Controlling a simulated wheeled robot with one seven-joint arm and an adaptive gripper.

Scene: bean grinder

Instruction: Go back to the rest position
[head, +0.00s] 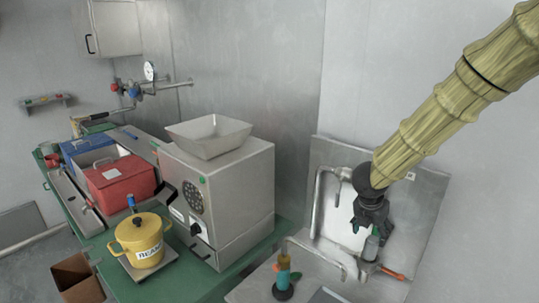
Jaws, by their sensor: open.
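My gripper (370,222) hangs at the right, at the end of my arm, which comes in from the top right. It is black and points down. Its fingers are apart, in front of the metal back panel (425,200) and above or beside a small grey part with an orange-red handle. I cannot tell whether it touches that part. The grinder (240,190), a metal box with an open hopper (210,136) on top, stands left of my gripper, well apart from it. A yellow pot (139,240) marked "BEANS" stands in front of the grinder.
A red box (120,184) and a blue box (85,148) stand on the green bench (180,285) at the left. Bent metal pipes (317,200) rise close to my gripper. A teal and orange fitting (284,275) stands at the front. Open air lies above the bench.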

